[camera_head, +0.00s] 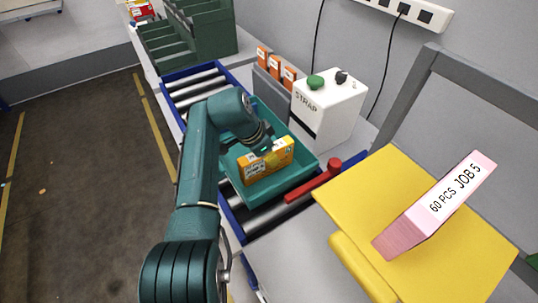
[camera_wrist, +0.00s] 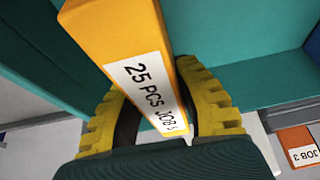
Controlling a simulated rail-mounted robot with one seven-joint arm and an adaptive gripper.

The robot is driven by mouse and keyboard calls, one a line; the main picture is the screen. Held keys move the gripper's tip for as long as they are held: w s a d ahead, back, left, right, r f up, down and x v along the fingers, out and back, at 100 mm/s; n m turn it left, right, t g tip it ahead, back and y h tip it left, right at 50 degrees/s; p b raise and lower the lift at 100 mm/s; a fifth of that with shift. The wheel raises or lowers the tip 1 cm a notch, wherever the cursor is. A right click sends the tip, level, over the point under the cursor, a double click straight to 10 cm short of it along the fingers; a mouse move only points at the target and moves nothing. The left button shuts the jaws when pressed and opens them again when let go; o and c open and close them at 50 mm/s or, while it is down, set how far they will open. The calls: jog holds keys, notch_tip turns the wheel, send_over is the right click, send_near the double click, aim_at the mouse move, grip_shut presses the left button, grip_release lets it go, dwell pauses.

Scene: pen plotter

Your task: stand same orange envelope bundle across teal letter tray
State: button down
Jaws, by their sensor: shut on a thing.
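The orange envelope bundle (camera_head: 266,160) is in the teal letter tray (camera_head: 256,202) in the head view, standing on its long edge at a slant across the tray. In the wrist view the bundle (camera_wrist: 118,40) shows a white label reading "25 PCS JOB 5". My gripper (camera_wrist: 158,105) has yellow ridged fingers, one on each side of the bundle, shut on it. In the head view my gripper (camera_head: 262,148) is above the bundle's top edge, its fingers mostly hidden. I cannot tell whether the bundle's lower edge touches the tray floor.
The tray sits on a roller conveyor (camera_head: 196,87) with blue rails. A red lever (camera_head: 313,181) lies across its near end. A white strap machine (camera_head: 328,105) and orange bundles (camera_head: 275,67) stand behind. A pink bundle (camera_head: 436,206) stands on a yellow table (camera_head: 380,185) at right.

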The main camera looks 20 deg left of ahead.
jog(key=c, duration=0.9)
grip_release()
jog(key=p+v, duration=0.3)
jog(key=v, duration=0.9)
jog(key=shift+r+p, duration=0.15)
jog(key=shift+p, duration=0.15)
